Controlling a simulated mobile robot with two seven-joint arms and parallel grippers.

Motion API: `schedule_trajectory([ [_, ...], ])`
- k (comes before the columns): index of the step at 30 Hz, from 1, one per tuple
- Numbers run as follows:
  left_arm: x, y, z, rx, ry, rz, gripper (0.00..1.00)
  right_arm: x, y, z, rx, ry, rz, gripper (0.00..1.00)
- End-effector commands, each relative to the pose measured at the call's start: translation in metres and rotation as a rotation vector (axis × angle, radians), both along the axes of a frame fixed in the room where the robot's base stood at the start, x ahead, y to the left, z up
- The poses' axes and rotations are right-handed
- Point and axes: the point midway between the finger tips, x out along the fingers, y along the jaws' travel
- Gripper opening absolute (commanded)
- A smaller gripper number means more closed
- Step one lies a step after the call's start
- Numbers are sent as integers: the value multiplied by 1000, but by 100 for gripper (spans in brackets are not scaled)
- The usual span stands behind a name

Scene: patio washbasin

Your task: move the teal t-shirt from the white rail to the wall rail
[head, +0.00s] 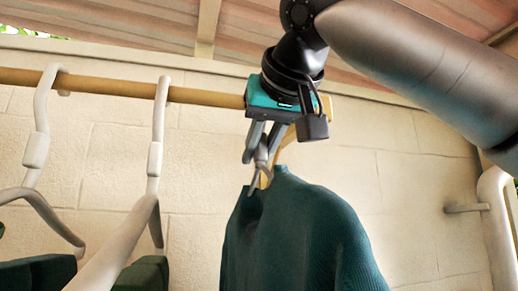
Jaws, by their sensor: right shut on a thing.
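The teal t-shirt (305,235) hangs below my right gripper (262,165), right of the picture's middle. The gripper points down and is shut at the top of the shirt, on what looks like its hanger. A tan piece shows behind the fingers; the hanger is mostly hidden. The shirt's lower part is cut off by the frame. A wooden rail (110,87) runs along the pale wall, seemingly the wall rail, and passes behind my right wrist. I cannot tell whether the hanger touches it. No white rail is clearly identifiable. My left gripper is out of view.
White hangers (154,160) hook over the wooden rail at left, with dark green garments (40,273) at the lower edge. A white pipe (496,215) with a wall bracket (465,208) stands at far right. Bare wall shows between the shirt and pipe.

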Motion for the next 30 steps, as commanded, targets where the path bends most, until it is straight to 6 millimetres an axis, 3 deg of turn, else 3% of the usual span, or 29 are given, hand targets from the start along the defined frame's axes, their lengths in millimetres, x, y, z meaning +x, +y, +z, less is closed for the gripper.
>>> schedule_trajectory([
  [30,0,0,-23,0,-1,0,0,-1,0,-25,1,-2,1,0],
])
